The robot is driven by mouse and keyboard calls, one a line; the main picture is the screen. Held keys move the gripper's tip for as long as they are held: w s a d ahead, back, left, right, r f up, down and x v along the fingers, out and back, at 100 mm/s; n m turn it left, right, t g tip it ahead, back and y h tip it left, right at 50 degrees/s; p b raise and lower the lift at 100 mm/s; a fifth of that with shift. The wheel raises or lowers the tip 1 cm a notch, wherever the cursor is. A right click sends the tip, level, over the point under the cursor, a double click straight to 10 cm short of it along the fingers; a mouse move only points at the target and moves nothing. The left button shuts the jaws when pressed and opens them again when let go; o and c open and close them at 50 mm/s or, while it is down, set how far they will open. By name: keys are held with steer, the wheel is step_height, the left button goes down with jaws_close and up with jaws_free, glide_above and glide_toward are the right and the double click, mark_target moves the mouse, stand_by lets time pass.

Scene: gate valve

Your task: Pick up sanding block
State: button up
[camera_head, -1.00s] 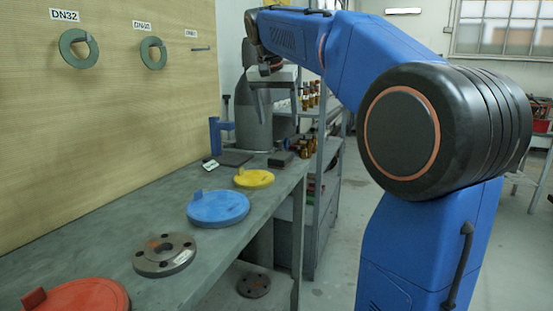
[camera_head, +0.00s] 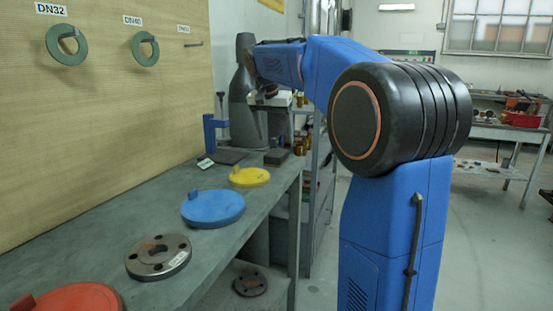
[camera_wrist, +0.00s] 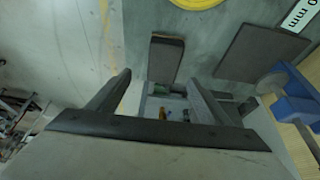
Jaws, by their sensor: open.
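The sanding block appears to be the small dark block (camera_head: 277,156) at the far end of the grey bench, near its right edge. In the wrist view the block (camera_wrist: 166,58) is a dark brown-grey oblong lying flat, just beyond my fingertips. My gripper (camera_wrist: 158,78) is open and empty, with one finger to the left of the block and one to its right. They look apart from it.
A flat dark plate (camera_head: 231,156) lies left of the block, with a blue stand (camera_head: 212,132) beside it. Yellow (camera_head: 249,177) and blue (camera_head: 213,208) discs, a bolted flange (camera_head: 158,256) and a red disc (camera_head: 75,300) line the bench. A shelf (camera_head: 318,170) stands behind.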

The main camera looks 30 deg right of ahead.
mark_target(276, 153)
steer(key=shift+a+x, duration=0.15)
steer(key=shift+x, duration=1.45)
steer(key=shift+a+x, duration=0.2)
steer(key=shift+x, duration=1.4)
steer(key=shift+w+f, duration=0.1)
steer(key=shift+f, duration=0.25)
steer(key=c, duration=1.3)
step_height(276, 153, up, 11)
steer(key=shift+f, duration=0.2)
steer(key=shift+o, duration=1.4)
